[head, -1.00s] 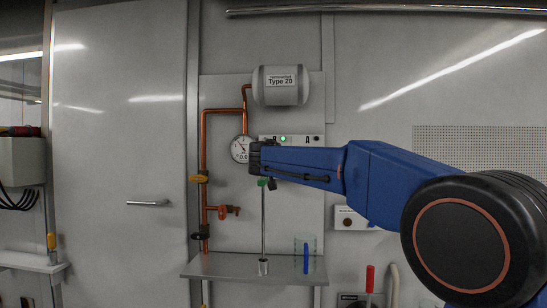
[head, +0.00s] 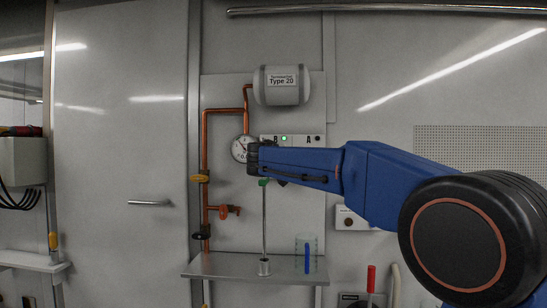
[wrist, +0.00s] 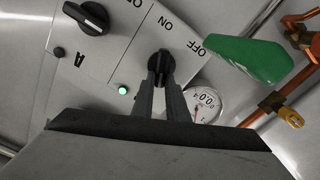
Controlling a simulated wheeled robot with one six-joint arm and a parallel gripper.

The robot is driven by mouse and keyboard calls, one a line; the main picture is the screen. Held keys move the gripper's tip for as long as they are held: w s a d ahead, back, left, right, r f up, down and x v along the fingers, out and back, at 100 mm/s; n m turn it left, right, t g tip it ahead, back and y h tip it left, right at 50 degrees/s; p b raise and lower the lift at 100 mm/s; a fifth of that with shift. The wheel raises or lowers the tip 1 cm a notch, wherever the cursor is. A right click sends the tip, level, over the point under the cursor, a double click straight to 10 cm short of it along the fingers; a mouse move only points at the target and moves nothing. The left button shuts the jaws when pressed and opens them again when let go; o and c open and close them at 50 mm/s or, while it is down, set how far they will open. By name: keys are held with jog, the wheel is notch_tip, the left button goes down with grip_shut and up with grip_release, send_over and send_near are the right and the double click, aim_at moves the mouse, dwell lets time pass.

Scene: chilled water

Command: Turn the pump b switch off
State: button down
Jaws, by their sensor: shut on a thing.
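The switch panel (head: 292,139) is on the wall, with the letters B and A and a green lamp (head: 284,139) lit between them. In the wrist view my gripper (wrist: 160,82) is shut on the black knob of the pump B switch (wrist: 162,58), beside the ON and OFF marks. The gripper hides part of this knob, so its exact setting is hard to read. The pump A knob (wrist: 92,17) is at the upper left there. In the head view my gripper (head: 250,157) is in front of the wall below the B mark and hides the B knob.
A round gauge (head: 240,148) and copper pipes (head: 204,145) are close by on the left. A green handle (wrist: 250,60) is close to the right of the knob. A shelf (head: 225,264) below holds a clear beaker (head: 314,243). A white tank (head: 281,85) is above.

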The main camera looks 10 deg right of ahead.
jog(key=n, duration=0.4)
jog(key=f+n, duration=0.1)
jog(key=n, duration=0.3)
jog(key=a+n, duration=0.1)
jog(key=n, duration=0.3)
jog(key=shift+w+f+n, duration=0.15)
jog(key=shift+f+n, duration=0.15)
jog(key=shift+f, duration=0.05)
dwell(0.4)
jog(key=c, duration=1.7)
grip_release()
jog(key=shift+c, duration=0.2)
jog(key=v, duration=1.7)
jog(key=shift+s, duration=0.2)
